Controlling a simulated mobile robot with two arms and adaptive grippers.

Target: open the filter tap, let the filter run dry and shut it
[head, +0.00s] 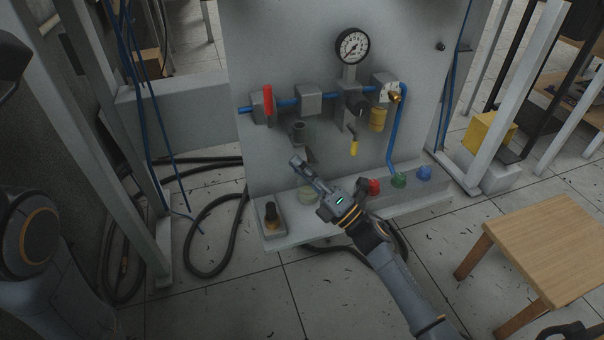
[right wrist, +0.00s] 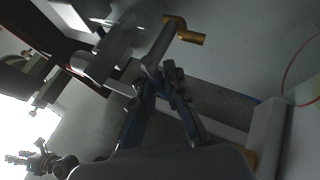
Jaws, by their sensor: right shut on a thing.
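The grey panel (head: 245,150) carries a blue air line with a grey filter unit (head: 309,98) and dark parts (head: 300,132) below it. My right gripper (head: 299,163) reaches up from the lower right to just below these parts. In the right wrist view its fingers (right wrist: 160,84) are closed on a small grey part (right wrist: 151,66), which looks like the filter tap; the fingers hide much of it. Whether the tap is open or shut cannot be told, and no liquid shows. My left gripper is out of view.
A red lever (head: 268,104) and a round gauge (head: 352,46) are on the panel. Red (head: 374,187), green (head: 399,180) and blue (head: 424,173) knobs line the ledge below. A black hose (head: 212,210) loops on the floor. A wooden stool (head: 560,245) stands at right.

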